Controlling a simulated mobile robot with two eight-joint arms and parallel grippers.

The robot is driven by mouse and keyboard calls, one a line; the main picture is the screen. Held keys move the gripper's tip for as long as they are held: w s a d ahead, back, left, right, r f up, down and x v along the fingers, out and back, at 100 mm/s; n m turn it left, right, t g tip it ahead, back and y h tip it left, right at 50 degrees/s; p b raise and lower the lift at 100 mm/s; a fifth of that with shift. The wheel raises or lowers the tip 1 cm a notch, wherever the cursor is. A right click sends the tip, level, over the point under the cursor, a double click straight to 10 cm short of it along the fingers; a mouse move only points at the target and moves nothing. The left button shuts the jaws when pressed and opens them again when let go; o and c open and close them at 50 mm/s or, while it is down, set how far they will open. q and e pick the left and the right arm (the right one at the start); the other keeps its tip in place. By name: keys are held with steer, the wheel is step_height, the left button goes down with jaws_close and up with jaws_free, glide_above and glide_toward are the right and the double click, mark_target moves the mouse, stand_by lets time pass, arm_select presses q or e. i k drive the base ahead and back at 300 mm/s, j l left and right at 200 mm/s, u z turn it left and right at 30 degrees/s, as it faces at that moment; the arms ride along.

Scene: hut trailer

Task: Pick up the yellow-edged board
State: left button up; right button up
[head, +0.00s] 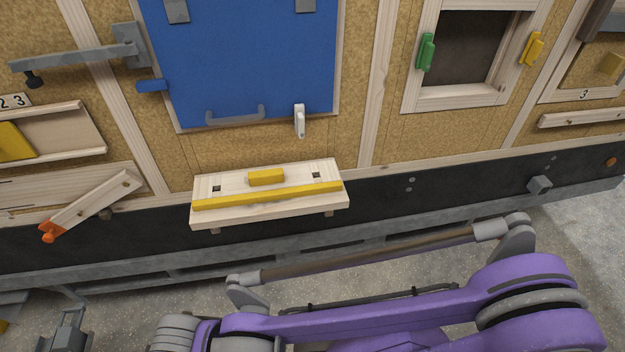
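The yellow-edged board (270,208) is a pale wooden plank on the lower front of the trailer wall, below the blue door. A yellow strip (268,195) runs along its length, and a yellow block (266,177) sits near its back middle. Two small dark square holes show near its ends. It looks level, with short pegs showing under its front edge. A purple arm of mine crosses the bottom of the head view, apart from the board in the picture. I can make out neither of my grippers; nothing touches the board.
The blue door (245,60) has a grey handle (235,115) and a white latch (300,121) above the board. A tilted wooden bar (95,203) with an orange end is at left. A framed window (468,52) is at right. Concrete floor (590,235) lies in front.

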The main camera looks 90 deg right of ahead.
mark_target(296, 181)
steer(key=z, duration=2.8)
